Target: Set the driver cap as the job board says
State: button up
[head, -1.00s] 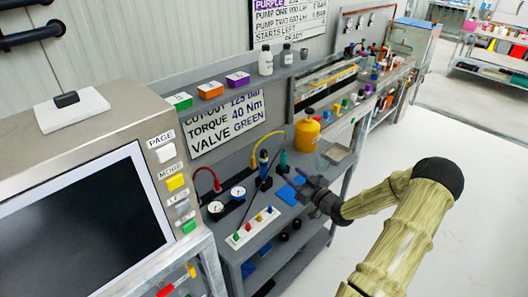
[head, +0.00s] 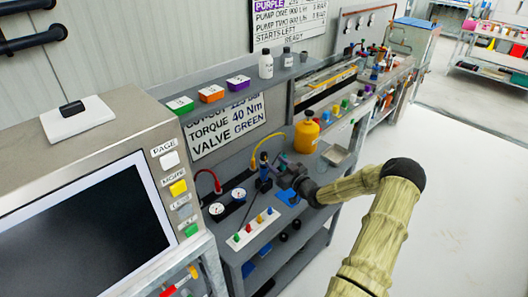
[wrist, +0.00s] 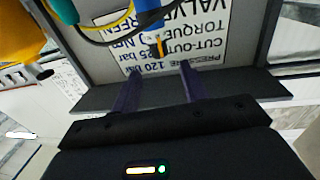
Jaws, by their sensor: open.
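The job board (head: 235,128) on the bench's back wall reads "TORQUE 40 Nm" and "VALVE GREEN". In the wrist view the board (wrist: 195,35) appears upside down, with "PRESSURE 120 bar" and "CUT-OUT 125 bar". A blue upright tool (head: 264,159), which looks like the driver, stands on the bench. In the wrist view a blue part (wrist: 148,14) with a dark and orange end lies beyond the fingertips. I cannot make out the cap's setting. My gripper (wrist: 158,72) is open and empty. In the head view my gripper (head: 283,178) is just right of the tool.
A yellow bottle (head: 306,133) stands behind my gripper. Two gauges (head: 227,202) and a white strip with coloured knobs (head: 253,230) are to the left. A yellow hose (head: 270,142) arches near the tool. The floor at the right is clear.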

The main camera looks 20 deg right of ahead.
aim_at(266, 155)
jog(key=p+x, duration=0.1)
jog(key=x, duration=0.6)
jog(key=shift+p, duration=0.35)
jog(key=shift+w, duration=0.5)
jog(key=shift+a, duration=0.1)
jog(key=c, duration=0.9)
